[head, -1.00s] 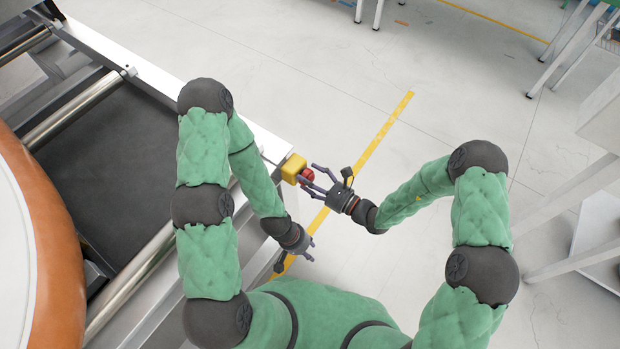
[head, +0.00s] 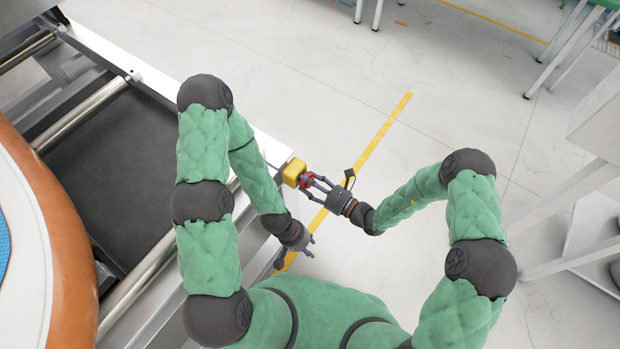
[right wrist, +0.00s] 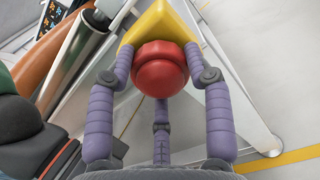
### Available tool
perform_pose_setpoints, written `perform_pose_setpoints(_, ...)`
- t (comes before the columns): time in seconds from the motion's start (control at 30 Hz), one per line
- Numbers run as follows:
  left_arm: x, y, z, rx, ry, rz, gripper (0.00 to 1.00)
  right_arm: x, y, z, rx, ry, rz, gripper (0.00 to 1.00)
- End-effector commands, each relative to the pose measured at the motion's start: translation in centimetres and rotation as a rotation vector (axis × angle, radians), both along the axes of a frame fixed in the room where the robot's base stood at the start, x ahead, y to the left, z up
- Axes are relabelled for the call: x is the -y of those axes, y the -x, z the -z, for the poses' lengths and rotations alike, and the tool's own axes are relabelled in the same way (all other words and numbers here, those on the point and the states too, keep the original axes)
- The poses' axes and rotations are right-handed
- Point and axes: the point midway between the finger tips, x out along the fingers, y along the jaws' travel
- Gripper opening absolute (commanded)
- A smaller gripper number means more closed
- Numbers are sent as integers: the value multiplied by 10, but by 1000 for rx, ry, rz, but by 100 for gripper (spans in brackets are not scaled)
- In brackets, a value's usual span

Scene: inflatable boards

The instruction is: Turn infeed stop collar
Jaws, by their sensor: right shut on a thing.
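The stop collar is a red round knob (right wrist: 160,68) on a yellow housing (right wrist: 160,22), filling the upper middle of the right wrist view. In the head view the yellow housing (head: 294,172) sits at the corner of the conveyor frame, with a little of the red collar (head: 306,180) showing. My right gripper (head: 315,183) is shut on the red collar. Its purple fingers (right wrist: 160,85) stand around the collar on both sides, with a third finger below. My left gripper (head: 306,243) hangs below the housing, apart from it, with its fingers spread and nothing between them.
The conveyor with a dark belt (head: 125,175) and metal rollers lies at the left. An orange and white board (head: 50,235) is at the far left. A yellow floor line (head: 380,133) runs past my right gripper.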

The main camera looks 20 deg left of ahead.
Motion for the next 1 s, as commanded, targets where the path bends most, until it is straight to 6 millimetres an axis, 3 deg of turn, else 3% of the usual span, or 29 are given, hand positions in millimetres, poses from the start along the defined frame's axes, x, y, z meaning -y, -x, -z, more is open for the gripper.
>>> perform_pose_setpoints(0.3, 0, 0, -16, 0, 0, 0, 40, 0, -2, -4, -140, -58, 2, 19)
perform_pose_setpoints(0.9, 0, 0, -19, 0, 0, 0, 40, 1, -3, -3, -178, -74, 2, 19)
perform_pose_setpoints(0.93, 0, 0, -19, 0, 0, 0, 40, 1, -3, -3, -179, -74, 3, 60)
perform_pose_setpoints(1.0, 0, 0, -19, 0, 0, 0, 40, 1, -3, -3, -179, -73, 2, 76)
